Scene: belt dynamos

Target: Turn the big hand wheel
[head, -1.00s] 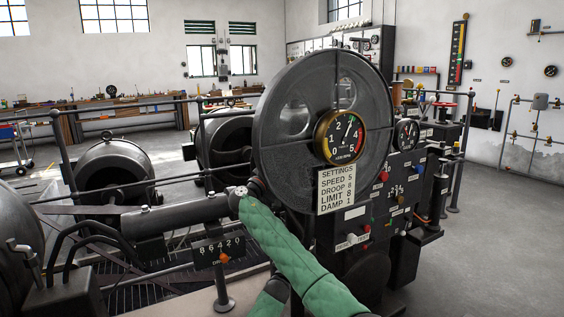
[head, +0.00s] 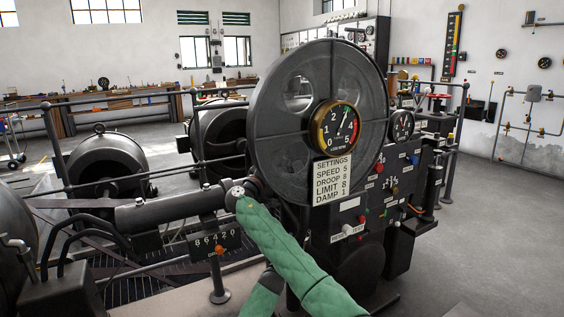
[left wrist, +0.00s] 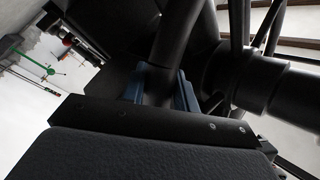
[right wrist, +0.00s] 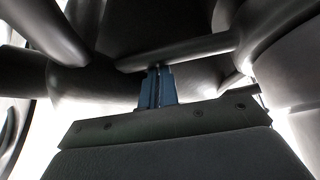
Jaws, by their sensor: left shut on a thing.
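A large dark wheel-like disc (head: 272,110) with a cut-out fills the middle of the head view, behind a round dial; I cannot tell if it is the big hand wheel. My green-sleeved arm reaches up from the bottom to the disc's lower left edge. Neither gripper shows in the head view. In the left wrist view my left gripper (left wrist: 160,82) has its blue fingers on both sides of a dark bar (left wrist: 170,45) and is shut on it. In the right wrist view my right gripper (right wrist: 157,76) has its blue fingers close together by a dark bar (right wrist: 190,48). The bars' links are hidden.
The dial (head: 336,127) and a settings card (head: 332,180) stand before the disc. A control panel (head: 385,185) is at its right. Rails (head: 150,167) and dynamos (head: 108,172) lie left. The floor (head: 490,230) at right is clear.

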